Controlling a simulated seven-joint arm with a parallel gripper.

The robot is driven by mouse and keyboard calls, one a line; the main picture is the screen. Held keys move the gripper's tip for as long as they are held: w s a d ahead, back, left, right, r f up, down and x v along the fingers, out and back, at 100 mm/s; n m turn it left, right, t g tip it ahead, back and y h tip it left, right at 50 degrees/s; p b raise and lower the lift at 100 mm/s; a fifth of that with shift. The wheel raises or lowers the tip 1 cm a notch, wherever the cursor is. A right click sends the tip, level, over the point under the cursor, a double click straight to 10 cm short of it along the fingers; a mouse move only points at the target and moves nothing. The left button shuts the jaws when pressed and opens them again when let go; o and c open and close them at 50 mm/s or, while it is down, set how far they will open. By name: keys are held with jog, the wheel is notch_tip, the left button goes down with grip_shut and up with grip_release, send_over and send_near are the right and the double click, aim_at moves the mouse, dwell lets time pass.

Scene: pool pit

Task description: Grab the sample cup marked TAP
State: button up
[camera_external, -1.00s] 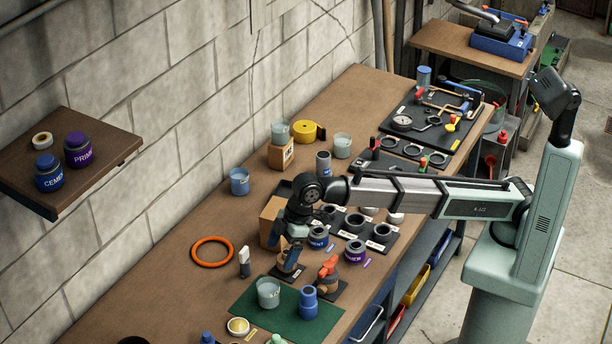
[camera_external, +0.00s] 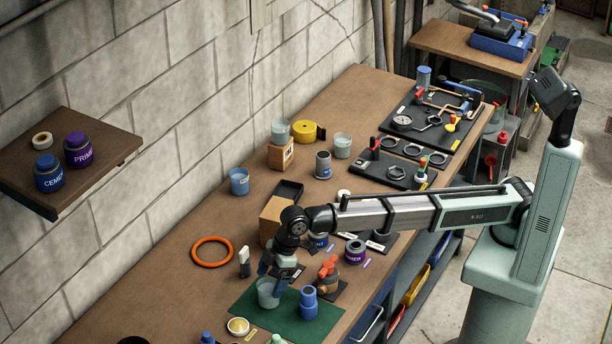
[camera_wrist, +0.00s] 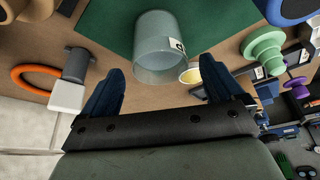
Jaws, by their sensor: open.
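A clear grey sample cup (camera_external: 268,294) stands on the green mat (camera_external: 243,306) near the front of the bench. In the wrist view this cup (camera_wrist: 158,52) lies ahead of my fingers, roughly centred between them, with part of a white label on its side; I cannot read the marking. My gripper (camera_external: 274,279) is open, pointing down at the cup; its blue fingers also show in the wrist view (camera_wrist: 163,78), with no visible contact. Other cups stand farther back: a blue-tinted one (camera_external: 239,182), one on a box (camera_external: 280,132) and one near the yellow tape (camera_external: 342,146). Their labels are unreadable.
A blue fitting (camera_external: 308,302) stands right of the cup on the mat. A red-handled valve (camera_external: 328,269) is behind it. A cardboard box (camera_external: 271,222) stands behind my gripper.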

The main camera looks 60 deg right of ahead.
aim_at(268, 286)
jog(key=shift+x, duration=1.55)
jog(key=shift+c, duration=0.2)
jog(key=c, duration=1.1)
